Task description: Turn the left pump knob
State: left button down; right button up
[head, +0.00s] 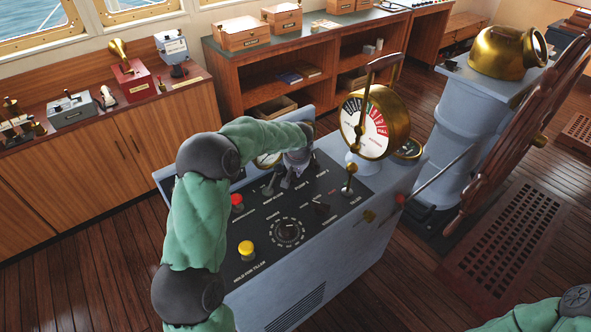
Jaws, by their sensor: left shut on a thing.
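The control console (340,250) has a black top panel with labels, switches and knobs. My left gripper (290,182) reaches down onto the far part of this panel, fingers pointing down. It is shut on what appears to be the left pump knob, which the fingers and wrist hide. A small lever switch (269,188) stands just left of the fingers. My right arm shows only at the bottom right corner, and its gripper is out of the picture.
A brass telegraph dial (362,124) with a handle stands right of my left gripper. A red button (237,202), a yellow button (246,250), a round dial (288,232) and a small brass-knobbed lever (349,182) are on the panel. A wooden wheel (520,130) stands at right.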

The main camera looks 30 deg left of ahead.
pick_arm(q)
jog(key=c, duration=1.1)
grip_release()
jog(key=shift+r, duration=0.1)
notch_tip(320, 180, up, 10)
jog(key=shift+f, duration=0.1)
